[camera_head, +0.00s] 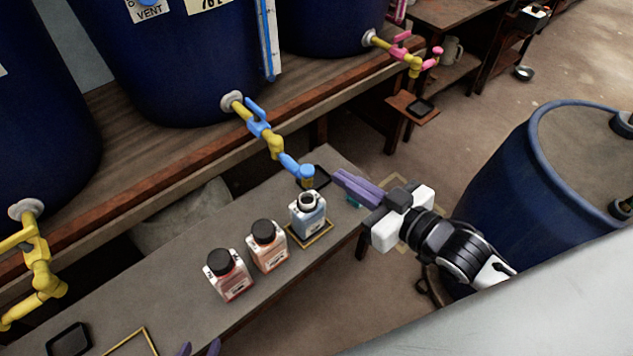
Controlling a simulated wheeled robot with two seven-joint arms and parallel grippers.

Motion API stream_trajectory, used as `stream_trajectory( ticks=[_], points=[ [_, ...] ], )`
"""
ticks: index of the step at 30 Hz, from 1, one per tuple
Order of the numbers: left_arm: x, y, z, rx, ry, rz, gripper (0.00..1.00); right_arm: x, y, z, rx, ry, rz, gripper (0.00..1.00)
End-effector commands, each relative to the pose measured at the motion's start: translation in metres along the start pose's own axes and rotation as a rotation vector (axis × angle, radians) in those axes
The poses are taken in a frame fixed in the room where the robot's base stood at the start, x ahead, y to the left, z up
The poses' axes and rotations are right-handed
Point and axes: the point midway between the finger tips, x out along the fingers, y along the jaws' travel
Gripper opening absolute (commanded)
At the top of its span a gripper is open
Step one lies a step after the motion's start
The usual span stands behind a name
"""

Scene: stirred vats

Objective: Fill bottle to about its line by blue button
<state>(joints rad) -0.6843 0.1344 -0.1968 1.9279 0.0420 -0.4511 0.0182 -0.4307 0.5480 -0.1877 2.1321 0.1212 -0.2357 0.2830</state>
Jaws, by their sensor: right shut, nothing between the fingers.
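An uncapped square bottle (308,220) with bluish glass or contents stands upright inside a yellow-edged square on the bench; its fill level and line are too small to read. My left gripper (199,349) shows only two purple fingertips, apart, at the bottom edge.
Two black-capped bottles with reddish contents (228,276) and orange contents (268,247) stand left of the open bottle. A yellow tap (35,262) and pink tap (405,52) flank the blue one. A blue drum (510,185) stands at right. Black pads (68,340) lie about.

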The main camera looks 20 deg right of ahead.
Motion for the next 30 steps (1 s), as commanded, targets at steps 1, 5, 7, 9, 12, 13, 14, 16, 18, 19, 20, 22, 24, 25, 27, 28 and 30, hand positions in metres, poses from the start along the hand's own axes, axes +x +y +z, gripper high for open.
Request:
stream_trajectory(
  ticks=[1, 5, 7, 9, 12, 13, 14, 16, 18, 19, 20, 22, 24, 25, 27, 28, 30],
  points=[
    [0.001, 0.0, 0.001, 0.0, 0.0, 0.0, 0.39, 0.0, 0.0, -0.003, -0.005, -0.002, -0.002, 0.0],
    [0.002, 0.0, 0.002, 0.001, -0.001, -0.001, 0.39, -0.002, 0.0, -0.009, -0.001, -0.009, 0.003, 0.0],
    [0.002, 0.0, 0.001, 0.001, 0.0, -0.001, 0.39, -0.002, 0.0, -0.01, 0.001, -0.01, 0.005, 0.0],
    [0.001, 0.0, 0.0, 0.001, 0.002, 0.0, 0.39, -0.002, 0.0, -0.01, 0.003, -0.01, 0.006, 0.0],
    [0.001, 0.0, -0.002, 0.001, 0.005, 0.0, 0.39, -0.002, 0.0, -0.01, 0.003, -0.009, 0.006, 0.0],
    [0.001, 0.0, -0.002, 0.001, 0.005, 0.0, 0.39, -0.002, 0.0, -0.01, 0.004, -0.009, 0.006, 0.0],
    [0.001, 0.0, -0.002, 0.001, 0.005, 0.0, 0.39, -0.002, 0.0, -0.01, 0.003, -0.009, 0.006, 0.0],
    [0.001, 0.0, -0.002, 0.001, 0.005, 0.0, 0.39, -0.002, 0.0, -0.01, 0.003, -0.009, 0.006, 0.0],
    [0.001, 0.0, -0.002, 0.001, 0.005, 0.0, 0.39, 0.001, 0.0, -0.011, 0.003, -0.008, 0.006, 0.0],
    [0.001, 0.0, -0.002, 0.001, 0.005, 0.0, 0.39, 0.003, 0.001, -0.011, 0.003, -0.008, 0.007, 0.0],
    [0.001, 0.0, -0.002, 0.0, 0.005, 0.0, 0.39, 0.006, 0.001, -0.011, 0.003, -0.007, 0.007, 0.0],
    [0.001, 0.001, -0.001, 0.0, 0.004, 0.0, 0.39, 0.014, 0.001, -0.011, 0.003, -0.006, 0.007, 0.0],
    [0.001, 0.001, -0.001, 0.0, 0.004, 0.001, 0.39, 0.024, 0.001, -0.012, 0.003, -0.005, 0.007, 0.0],
    [0.002, 0.001, -0.001, 0.0, 0.004, 0.001, 0.39, 0.03, 0.001, -0.011, 0.003, -0.006, 0.007, 0.0],
    [0.002, 0.001, 0.0, 0.0, 0.003, 0.001, 0.39, 0.043, 0.001, -0.011, 0.003, -0.006, 0.007, 0.0],
    [0.002, 0.001, 0.001, 0.0, 0.002, 0.001, 0.39, 0.049, 0.001, -0.011, 0.003, -0.006, 0.007, 0.0],
    [0.002, 0.001, 0.001, 0.0, 0.001, 0.001, 0.39, 0.063, 0.001, -0.011, 0.004, -0.005, 0.007, 0.0]
  ],
)
